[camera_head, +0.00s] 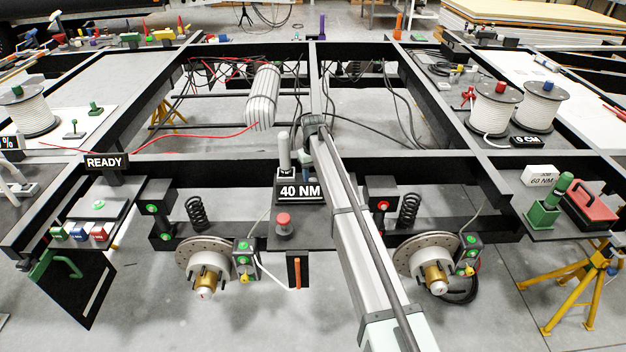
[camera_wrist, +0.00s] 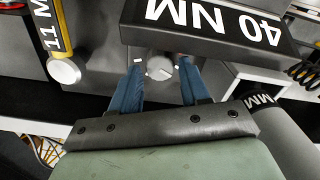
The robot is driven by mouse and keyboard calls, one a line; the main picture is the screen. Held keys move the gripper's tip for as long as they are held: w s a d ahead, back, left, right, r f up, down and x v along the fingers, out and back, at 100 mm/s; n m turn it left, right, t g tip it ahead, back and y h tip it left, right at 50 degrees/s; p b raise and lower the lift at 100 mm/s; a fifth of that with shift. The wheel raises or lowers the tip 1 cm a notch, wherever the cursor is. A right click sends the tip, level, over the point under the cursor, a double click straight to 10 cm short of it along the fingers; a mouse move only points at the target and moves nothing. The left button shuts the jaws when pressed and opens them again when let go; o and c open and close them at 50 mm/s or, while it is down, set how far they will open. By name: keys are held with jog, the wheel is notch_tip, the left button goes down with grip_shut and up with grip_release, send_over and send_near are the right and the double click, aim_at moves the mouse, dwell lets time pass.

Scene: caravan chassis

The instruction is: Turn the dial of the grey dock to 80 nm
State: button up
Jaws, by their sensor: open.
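The grey dock shows in the head view with a black sign (camera_head: 300,191) reading 40 NM; a pale upright cylinder (camera_head: 284,152) stands at it. In the wrist view the same sign (camera_wrist: 215,28) appears upside down. Below it is a small round grey dial (camera_wrist: 160,68) with pale marks around it. My gripper (camera_wrist: 160,80) is open, its two blue fingers on either side of the dial with a gap on each side. I cannot tell how deep the fingertips reach.
In the wrist view a yellow-banded cylinder (camera_wrist: 58,42) lies to the left and a grey cylinder (camera_wrist: 285,125) to the lower right. In the head view a red-topped knob (camera_head: 283,220) is in front of the dock. A green dock (camera_head: 543,215) stands far right.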

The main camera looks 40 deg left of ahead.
jog(key=shift+f, duration=1.05)
jog(key=c, duration=0.8)
